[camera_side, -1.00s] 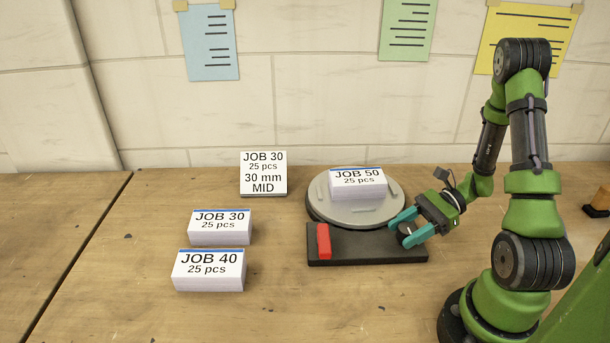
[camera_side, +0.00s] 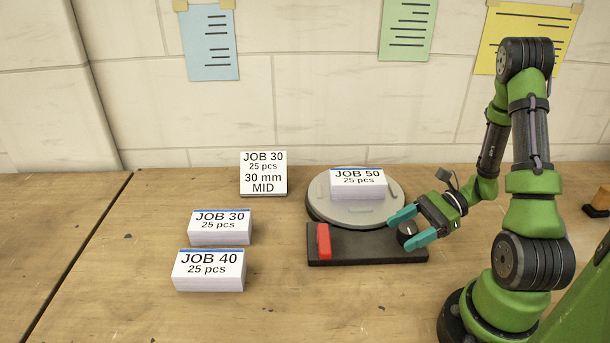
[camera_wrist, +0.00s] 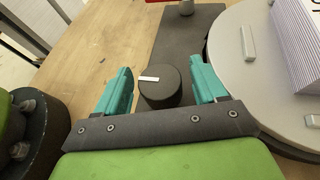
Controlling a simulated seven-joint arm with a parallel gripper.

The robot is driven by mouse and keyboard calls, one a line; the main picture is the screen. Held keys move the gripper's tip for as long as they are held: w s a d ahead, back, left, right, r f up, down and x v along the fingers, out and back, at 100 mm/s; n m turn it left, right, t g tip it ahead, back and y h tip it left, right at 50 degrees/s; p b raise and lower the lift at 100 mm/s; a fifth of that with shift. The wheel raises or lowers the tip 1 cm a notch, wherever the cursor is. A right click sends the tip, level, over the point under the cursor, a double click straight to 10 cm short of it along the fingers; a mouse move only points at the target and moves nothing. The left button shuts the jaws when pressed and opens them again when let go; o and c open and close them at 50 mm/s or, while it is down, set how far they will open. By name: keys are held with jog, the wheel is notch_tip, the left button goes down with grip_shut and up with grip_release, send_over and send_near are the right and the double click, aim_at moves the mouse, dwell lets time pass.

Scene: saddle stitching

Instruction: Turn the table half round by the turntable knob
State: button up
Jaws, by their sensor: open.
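The turntable (camera_side: 330,212) is a round grey disc with small raised blocks, behind a dark base (camera_side: 365,250). A stack labelled JOB 50 (camera_side: 358,183) lies on it, label facing the side camera. The turntable knob (camera_wrist: 160,90) is a dark round cap with a white mark, on the right part of the base; it also shows in the side view (camera_side: 407,229). My gripper (camera_side: 397,232) is open, its teal fingers on either side of the knob. In the wrist view the gripper (camera_wrist: 161,72) shows gaps between both fingers and the knob.
A red block (camera_side: 323,241) sits at the base's left end. Stacks labelled JOB 30 (camera_side: 220,227) and JOB 40 (camera_side: 209,270) lie to the left. The front of the wooden table (camera_side: 330,305) is clear.

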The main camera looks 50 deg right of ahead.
jog(key=v, duration=1.7)
jog(key=shift+a, duration=0.15)
jog(key=w+a+r+n+g+h, duration=0.45)
jog(key=w+a+n+h, duration=0.25)
jog(key=a+n+h, duration=0.3)
jog(key=w+a+r+n+t, duration=0.1)
jog(key=a+r+n+t, duration=0.1)
jog(key=a+r+n, duration=0.3)
jog(key=w+a+r+n+t, duration=0.1)
jog(key=a+r+n+t, duration=0.2)
jog(key=a, duration=0.7)
jog(key=shift+a+r+n, duration=0.4)
jog(key=shift+r+n, duration=0.5)
jog(key=shift+n, duration=0.1)
